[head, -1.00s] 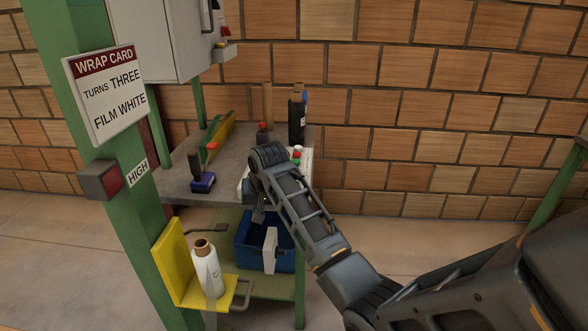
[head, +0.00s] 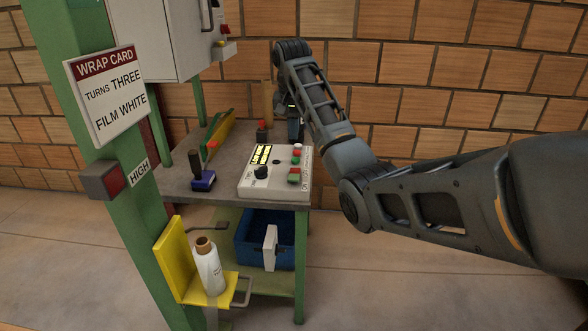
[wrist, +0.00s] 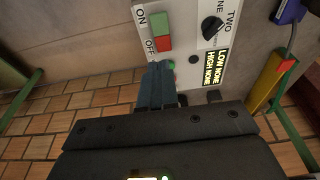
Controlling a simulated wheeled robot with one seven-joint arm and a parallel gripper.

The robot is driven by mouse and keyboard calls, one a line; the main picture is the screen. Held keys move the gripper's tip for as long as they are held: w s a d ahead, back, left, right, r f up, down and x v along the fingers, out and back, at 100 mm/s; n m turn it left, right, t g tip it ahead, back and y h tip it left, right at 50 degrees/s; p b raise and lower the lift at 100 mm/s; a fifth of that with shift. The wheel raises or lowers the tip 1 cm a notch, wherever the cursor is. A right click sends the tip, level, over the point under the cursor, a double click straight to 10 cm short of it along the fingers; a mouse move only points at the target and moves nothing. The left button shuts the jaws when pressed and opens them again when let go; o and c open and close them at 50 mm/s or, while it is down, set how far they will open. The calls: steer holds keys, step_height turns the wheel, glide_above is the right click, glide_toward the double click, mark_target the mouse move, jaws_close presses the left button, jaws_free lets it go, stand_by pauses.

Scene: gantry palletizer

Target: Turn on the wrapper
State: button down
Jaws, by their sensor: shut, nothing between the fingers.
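The wrapper's control panel (head: 262,189) is a pale box on the grey bench. It has a black knob (head: 261,173), a display (head: 261,155) with yellow text, small round buttons and a green-and-red switch (head: 294,175). In the wrist view the switch's green part (wrist: 160,22) is beside "ON" and its red part (wrist: 163,43) beside "OFF". The display (wrist: 216,68) reads "LOW NONE, HIGH NONE". My gripper (wrist: 160,68) is shut and empty, its tips near the panel's edge below the red part in the picture; contact is unclear. In the head view my gripper (head: 293,129) is partly hidden behind my arm.
A blue-based joystick (head: 202,179) stands left of the panel. A wrap card (head: 105,92) on the green post reads "TURNS THREE, FILM WHITE".

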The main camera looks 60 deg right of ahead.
steer(key=p, duration=0.1)
glide_toward(294, 179)
steer(key=d+f, duration=0.1)
steer(key=f, duration=0.2)
steer(key=w+d+f, duration=0.1)
steer(key=f, duration=0.1)
steer(key=shift+d, duration=0.3)
steer(key=shift+a+f, duration=0.1)
steer(key=shift+f, duration=0.55)
steer(key=shift+s+a+f+t+h+p, duration=0.1)
steer(key=shift+a+f+t+h+p, duration=0.4)
steer(key=shift+h, duration=0.3)
steer(key=shift+s+a+f+t+h+b, duration=0.2)
steer(key=shift+h+b, duration=0.1)
steer(key=shift+h, duration=0.3)
steer(key=shift+s+a+f+t+h+b, duration=0.1)
steer(key=shift+a+f+t+h+b, duration=0.15)
steer(key=shift+h, duration=0.35)
steer(key=shift+r, duration=0.1)
steer(key=shift+r, duration=0.1)
